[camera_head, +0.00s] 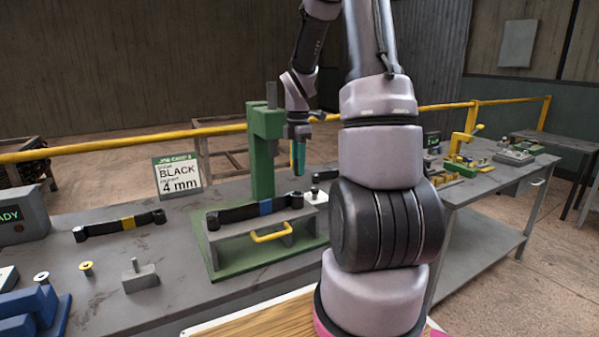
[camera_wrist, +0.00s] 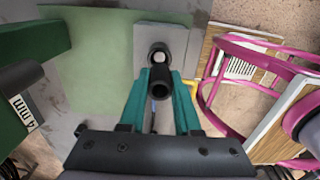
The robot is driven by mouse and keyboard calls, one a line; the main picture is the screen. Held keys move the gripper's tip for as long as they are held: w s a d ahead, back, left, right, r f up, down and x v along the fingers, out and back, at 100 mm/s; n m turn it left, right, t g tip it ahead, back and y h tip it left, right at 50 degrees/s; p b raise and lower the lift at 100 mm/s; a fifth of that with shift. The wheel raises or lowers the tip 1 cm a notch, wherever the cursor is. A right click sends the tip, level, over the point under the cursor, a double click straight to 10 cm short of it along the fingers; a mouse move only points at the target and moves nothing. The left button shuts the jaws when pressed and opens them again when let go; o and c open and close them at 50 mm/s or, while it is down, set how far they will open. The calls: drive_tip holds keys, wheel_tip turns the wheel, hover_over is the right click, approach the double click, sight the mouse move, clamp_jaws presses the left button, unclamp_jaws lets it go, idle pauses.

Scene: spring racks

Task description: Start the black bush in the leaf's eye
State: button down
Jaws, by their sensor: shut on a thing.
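My gripper (camera_head: 298,168), with teal fingers, is shut on the black bush (camera_wrist: 161,89), which shows as a dark ring between the fingertips in the wrist view. The dark leaf (camera_head: 240,212) with a blue band lies across a grey fixture (camera_head: 240,245) on a green base. Its right-end eye (camera_head: 296,199) is below my gripper in the head view. In the wrist view the eye (camera_wrist: 160,54) shows just beyond the bush, slightly offset. The gap between bush and eye is hard to judge; I cannot tell whether they touch. The bush is too hidden to make out in the head view.
A green press column (camera_head: 264,150) stands close behind the leaf. Left are a yellow-banded leaf (camera_head: 128,223), a job card (camera_head: 178,177) reading "BLACK 4 mm", a yellow bush (camera_head: 86,268) and a grey pin block (camera_head: 139,277).

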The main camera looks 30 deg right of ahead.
drive_tip(key=shift+a+r, duration=0.1)
drive_tip(key=shift+a, duration=0.2)
drive_tip(key=shift+d+f, duration=0.1)
drive_tip(key=shift+f, duration=2.55)
drive_tip(key=shift+f, duration=0.65)
drive_tip(key=c, duration=0.5)
unclamp_jaws()
drive_tip(key=shift+c, duration=0.2)
drive_tip(key=shift+o, duration=0.3)
drive_tip(key=o, duration=0.4)
